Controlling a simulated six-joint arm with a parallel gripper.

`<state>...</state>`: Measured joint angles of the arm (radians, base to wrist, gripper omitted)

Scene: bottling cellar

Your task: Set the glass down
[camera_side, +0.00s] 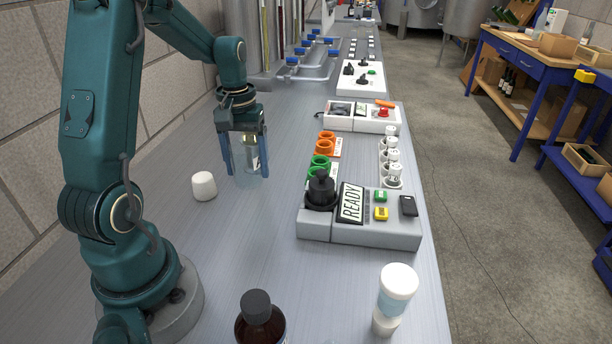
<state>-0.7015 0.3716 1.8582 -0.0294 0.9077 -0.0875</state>
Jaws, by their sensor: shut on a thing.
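My gripper (248,166) points straight down over the left part of the grey bench. Its two blue fingers are shut on a clear glass (250,150) that stands upright between them. The glass seems to have pale yellowish liquid or a label in it; I cannot tell which. The fingers partly hide its sides. Its base is close to the bench top (245,215), but I cannot tell whether it touches.
A white cap-like object (204,186) stands left of the gripper. Right are orange rings (325,143), green rings (319,163), white-capped vials (392,160) and a grey device reading READY (350,203). A brown bottle (259,318) and white-lidded container (396,285) stand in front.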

